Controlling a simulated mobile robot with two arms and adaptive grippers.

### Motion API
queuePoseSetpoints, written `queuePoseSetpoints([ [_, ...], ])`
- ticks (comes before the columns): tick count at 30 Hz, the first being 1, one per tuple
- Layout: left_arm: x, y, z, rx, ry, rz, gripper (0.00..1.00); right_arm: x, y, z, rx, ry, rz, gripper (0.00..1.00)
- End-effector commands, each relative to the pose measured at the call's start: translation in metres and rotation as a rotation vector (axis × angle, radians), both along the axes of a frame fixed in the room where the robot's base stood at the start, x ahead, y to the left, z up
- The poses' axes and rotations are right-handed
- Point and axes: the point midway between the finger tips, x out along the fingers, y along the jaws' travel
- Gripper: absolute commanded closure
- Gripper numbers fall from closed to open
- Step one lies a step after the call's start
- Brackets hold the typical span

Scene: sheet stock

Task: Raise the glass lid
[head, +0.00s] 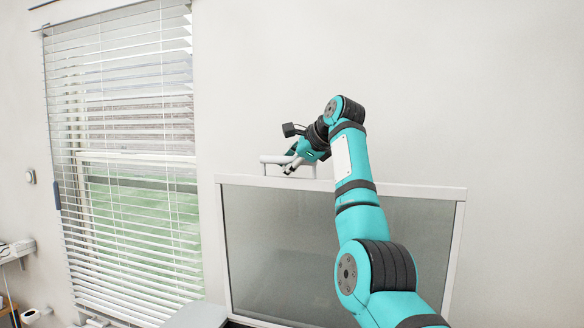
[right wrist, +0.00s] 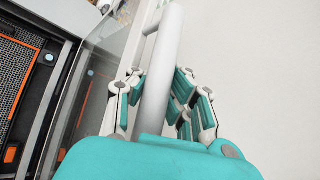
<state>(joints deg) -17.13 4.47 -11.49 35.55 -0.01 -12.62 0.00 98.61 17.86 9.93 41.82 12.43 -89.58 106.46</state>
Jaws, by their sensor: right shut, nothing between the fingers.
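The glass lid (head: 285,235), a grey pane in a pale frame, stands steeply raised in the head view. Its white bar handle (head: 270,159) is at the top edge, left of centre; the handle also shows in the right wrist view (right wrist: 164,60). My right gripper (head: 291,168) is at the handle. In the wrist view its fingers (right wrist: 157,95) appear on either side of the bar, but the gripper is shut with nothing held. Contact with the bar cannot be told. My right arm hides part of the lid. My left gripper is out of view.
The wrist view shows a machine interior with a dark mesh bed (right wrist: 14,75) and orange trim beside the glass. A window with white blinds (head: 125,160) is on the left. Plain wall (head: 510,120) lies behind the lid. A grey surface (head: 197,316) is at lower left.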

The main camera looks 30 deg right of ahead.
Motion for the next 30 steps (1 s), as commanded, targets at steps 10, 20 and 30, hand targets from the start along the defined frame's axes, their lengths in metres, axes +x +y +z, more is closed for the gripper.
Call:
queuePoseSetpoints([
  [10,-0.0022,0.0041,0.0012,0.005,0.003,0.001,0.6,-0.0014,0.0016,0.0146,0.002,-0.032,0.002,0.93],
  [20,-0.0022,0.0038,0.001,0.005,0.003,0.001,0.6,-0.0015,0.0016,0.0138,0.002,-0.029,0.001,0.56],
  [30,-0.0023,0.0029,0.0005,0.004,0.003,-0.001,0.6,-0.0011,0.0006,0.0091,0.001,-0.019,0.0,0.56],
])
